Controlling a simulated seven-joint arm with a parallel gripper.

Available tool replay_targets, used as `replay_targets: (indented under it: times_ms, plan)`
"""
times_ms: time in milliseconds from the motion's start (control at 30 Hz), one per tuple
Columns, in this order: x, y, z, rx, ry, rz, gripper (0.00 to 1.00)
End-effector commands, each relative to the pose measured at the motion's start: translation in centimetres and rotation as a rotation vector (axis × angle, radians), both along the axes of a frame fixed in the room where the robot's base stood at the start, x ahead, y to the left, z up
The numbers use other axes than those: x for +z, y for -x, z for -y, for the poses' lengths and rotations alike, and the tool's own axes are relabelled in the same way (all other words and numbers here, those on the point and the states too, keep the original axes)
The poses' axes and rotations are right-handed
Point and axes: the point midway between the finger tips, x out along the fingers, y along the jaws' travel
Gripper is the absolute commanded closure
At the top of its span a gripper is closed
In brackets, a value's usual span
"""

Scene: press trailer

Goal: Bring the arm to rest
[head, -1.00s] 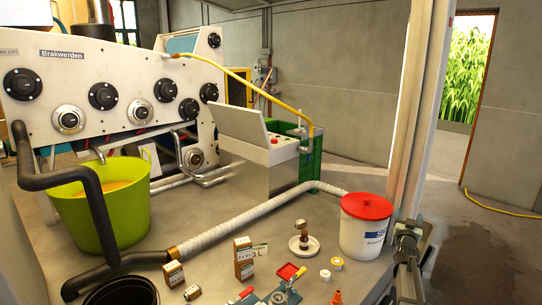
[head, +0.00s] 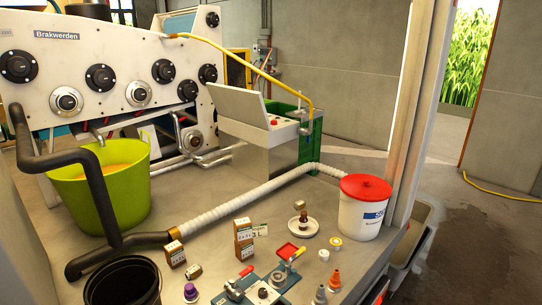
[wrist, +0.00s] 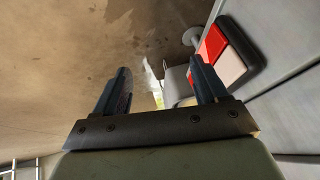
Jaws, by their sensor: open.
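My gripper (wrist: 160,82) shows in the wrist view, with its two dark fingers apart. I see nothing held between them. Beyond the fingers is a brown, stained floor (wrist: 80,50), with a small pale, blurred shape past the gap. The gripper does not show in the head view now.
In the wrist view a red and pale block (wrist: 223,50) lies close right of the fingers, beside a grey panel (wrist: 285,110). The head view shows a bench with small bottles, boxes (head: 243,238), a red-lidded bucket (head: 364,215), a green tub (head: 70,185) and a post (head: 420,110).

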Motion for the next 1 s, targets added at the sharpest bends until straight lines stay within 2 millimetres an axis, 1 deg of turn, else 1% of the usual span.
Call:
replay_targets:
  times_ms: [33,100,200,400,700,1000]
  plan:
    - [-1.8,2.4,-1.1,-0.001,-0.047,-0.046,0.28]
    - [-3.9,5.2,-2.6,0.000,-0.108,-0.102,0.28]
    - [-6.0,8.4,-4.5,0.004,-0.182,-0.165,0.28]
    - [-8.5,12.9,-7.3,0.005,-0.288,-0.249,0.28]
    - [-10.7,18.1,-10.8,0.008,-0.414,-0.343,0.28]
    - [-9.7,19.2,-15.4,0.103,-0.412,-0.430,0.28]
